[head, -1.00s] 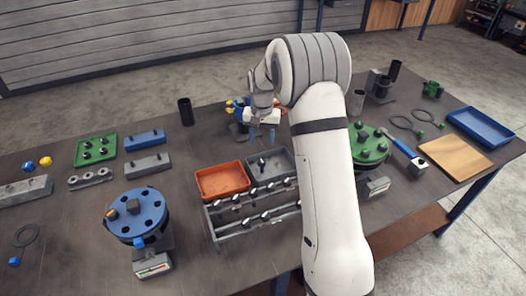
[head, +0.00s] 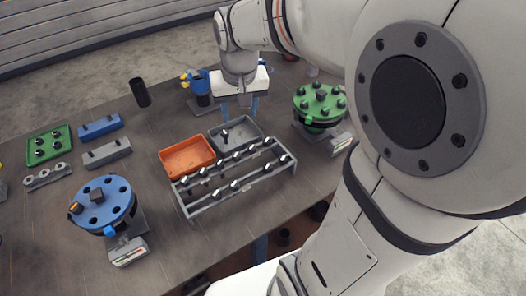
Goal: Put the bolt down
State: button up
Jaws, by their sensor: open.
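My gripper (head: 238,108) hangs over the far side of the grey tray (head: 258,142), its two blue fingers pointing down and apart. It is open with nothing seen between the fingers. A small dark bolt (head: 225,134) shows at the left part of the grey tray, below the fingers and apart from them. It seems to stand or lean there; its exact pose is too small to tell.
An orange tray (head: 188,157) adjoins the grey one. A grey rack (head: 235,184) with several bolts stands in front. A blue flange (head: 103,204) is at left, a green flange (head: 320,103) at right. A black cylinder (head: 140,92) stands behind. My arm hides the right side.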

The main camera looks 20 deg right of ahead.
jog(key=s+f+n+t, duration=0.1)
jog(key=s, duration=1.2)
jog(key=shift+s+d, duration=0.2)
jog(key=shift+s, duration=0.05)
